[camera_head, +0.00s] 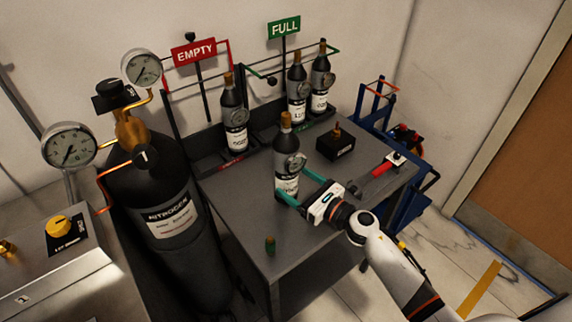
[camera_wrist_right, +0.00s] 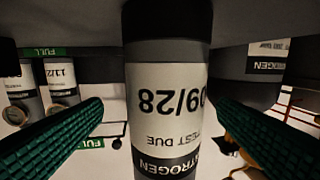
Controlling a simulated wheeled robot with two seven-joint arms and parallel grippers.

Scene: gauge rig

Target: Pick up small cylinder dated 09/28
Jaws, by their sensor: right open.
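The small cylinder dated 09/28 (camera_head: 285,153) stands upright on the grey table, dark with a white label, a brass top and a small gauge. In the right wrist view the cylinder (camera_wrist_right: 168,95) fills the middle, and its upside-down label reads 09/28, TEST DUE and NITROGEN. My right gripper (camera_head: 291,182) is open, with its green fingers on either side of the cylinder at label height. In the wrist view gaps show between the cylinder and both ridged green fingers (camera_wrist_right: 158,130). My left gripper is not in view.
One small cylinder (camera_head: 235,117) stands by the EMPTY sign (camera_head: 194,53); two more (camera_head: 297,88) stand by the FULL sign (camera_head: 284,28). A large nitrogen cylinder (camera_head: 165,190) stands left.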

